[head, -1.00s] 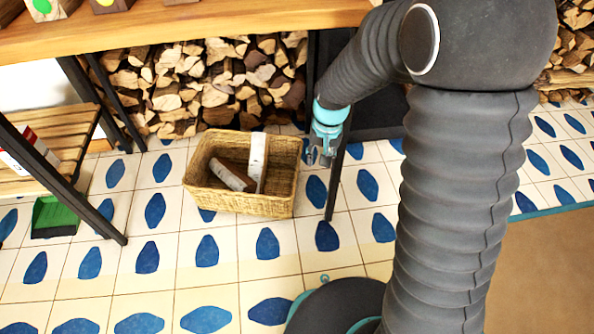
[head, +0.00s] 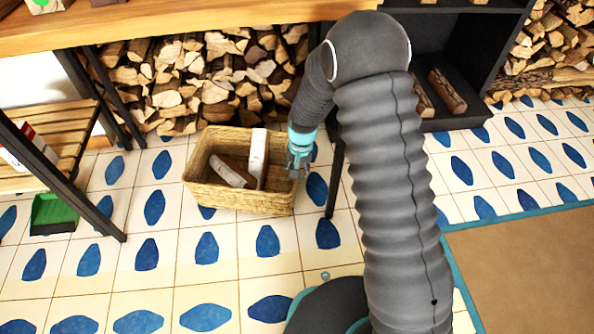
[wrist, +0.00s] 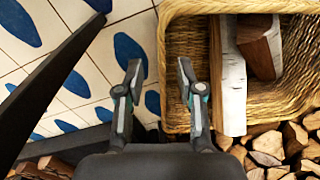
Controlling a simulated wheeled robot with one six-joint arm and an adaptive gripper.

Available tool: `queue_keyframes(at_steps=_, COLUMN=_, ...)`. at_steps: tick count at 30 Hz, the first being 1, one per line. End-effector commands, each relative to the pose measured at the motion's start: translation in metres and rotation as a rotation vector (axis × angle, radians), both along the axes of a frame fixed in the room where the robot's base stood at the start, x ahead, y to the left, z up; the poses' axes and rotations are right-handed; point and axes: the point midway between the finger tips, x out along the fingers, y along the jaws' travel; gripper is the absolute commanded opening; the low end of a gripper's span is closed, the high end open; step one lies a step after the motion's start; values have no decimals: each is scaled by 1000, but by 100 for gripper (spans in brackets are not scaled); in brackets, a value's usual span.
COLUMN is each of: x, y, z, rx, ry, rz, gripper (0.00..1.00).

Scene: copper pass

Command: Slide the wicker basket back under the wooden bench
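The wicker basket (head: 235,201) sits on the tiled floor in front of the firewood, with pieces of split wood inside. The long wooden bench top (head: 200,34) runs across the upper left of the head view on dark legs. My gripper (head: 298,168) is at the basket's right end, pointing down. In the wrist view my gripper (wrist: 159,78) is open, one finger on each side of the line of the basket's end wall (wrist: 176,40). One finger shows over the basket's inside, the other over the floor. Whether either touches the wicker I cannot tell.
Stacked firewood (head: 190,85) stands behind the basket. A dark bench leg (head: 335,180) is just right of my gripper. A slatted shelf (head: 70,140) and a green dustpan (head: 53,214) are at left. Tiled floor in front of the basket is clear.

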Motion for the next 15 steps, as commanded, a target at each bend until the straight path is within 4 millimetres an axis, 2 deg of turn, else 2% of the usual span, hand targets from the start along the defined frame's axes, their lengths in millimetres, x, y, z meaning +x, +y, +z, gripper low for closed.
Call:
queue_keyframes(at_steps=5, x=0, y=1, z=-12, rx=0, ry=1, rz=0, gripper=38)
queue_keyframes(at_steps=15, x=-1, y=5, z=-67, rx=-1, ry=3, rz=1, gripper=38)
